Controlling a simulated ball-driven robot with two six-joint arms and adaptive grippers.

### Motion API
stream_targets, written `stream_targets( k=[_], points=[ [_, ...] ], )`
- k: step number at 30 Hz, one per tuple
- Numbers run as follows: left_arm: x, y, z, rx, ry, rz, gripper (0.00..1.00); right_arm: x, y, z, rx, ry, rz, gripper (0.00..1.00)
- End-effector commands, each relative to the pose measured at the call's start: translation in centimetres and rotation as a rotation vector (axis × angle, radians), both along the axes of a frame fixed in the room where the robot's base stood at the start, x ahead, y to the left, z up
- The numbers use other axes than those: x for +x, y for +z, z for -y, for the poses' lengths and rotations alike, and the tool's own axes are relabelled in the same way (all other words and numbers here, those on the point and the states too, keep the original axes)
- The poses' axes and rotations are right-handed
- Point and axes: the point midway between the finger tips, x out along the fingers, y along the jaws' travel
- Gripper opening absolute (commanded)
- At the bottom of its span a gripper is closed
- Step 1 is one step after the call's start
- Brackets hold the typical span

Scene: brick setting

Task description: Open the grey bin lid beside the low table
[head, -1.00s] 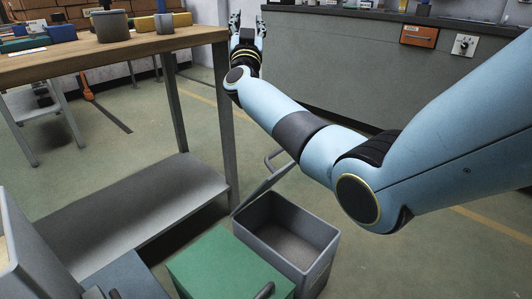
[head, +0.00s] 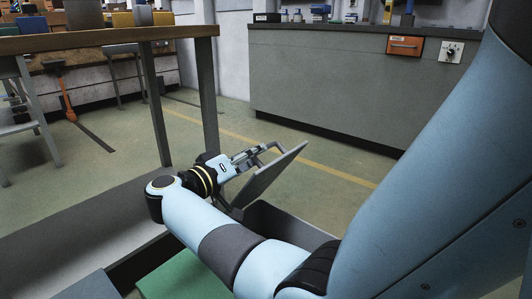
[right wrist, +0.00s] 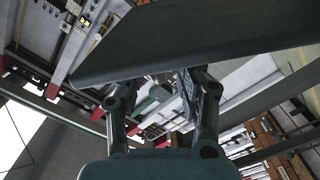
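The grey bin (head: 300,222) stands on the floor beside the low table, partly hidden behind my right arm. Its lid (head: 278,177) is raised, standing tilted up from the bin's left side with its underside facing right. The lid's handle (head: 262,149) shows at its upper left. My right gripper (head: 258,151) is at the lid's outer face, close to the handle. In the right wrist view the lid (right wrist: 200,40) is a dark panel across the top, and the fingers (right wrist: 158,84) are spread apart with nothing clearly between them. My left gripper is out of view.
The wooden-topped table (head: 100,38) has legs and a low grey shelf (head: 85,225) left of the bin. A green box (head: 185,278) sits in front of the bin. A grey counter (head: 330,85) stands behind, with open floor between.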

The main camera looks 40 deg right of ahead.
Motion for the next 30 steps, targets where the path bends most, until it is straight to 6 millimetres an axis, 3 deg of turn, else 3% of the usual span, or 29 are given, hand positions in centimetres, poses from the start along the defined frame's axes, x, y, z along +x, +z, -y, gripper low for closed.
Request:
stream_targets(
  k=[4, 9, 21, 30],
  points=[
    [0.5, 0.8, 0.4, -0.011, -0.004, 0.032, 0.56, 0.2, -0.4, 3.2, -0.004, 0.0, -0.002, 0.36],
    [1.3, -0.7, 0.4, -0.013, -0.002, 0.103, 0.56, 0.4, -0.3, 5.0, -0.002, -0.001, -0.002, 0.36],
    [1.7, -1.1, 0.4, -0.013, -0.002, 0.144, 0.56, 0.5, 0.0, 5.7, -0.001, 0.001, 0.001, 0.36],
    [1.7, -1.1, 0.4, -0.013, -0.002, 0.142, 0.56, 0.5, 0.0, 5.7, -0.001, 0.001, 0.0, 0.0]
  ],
)
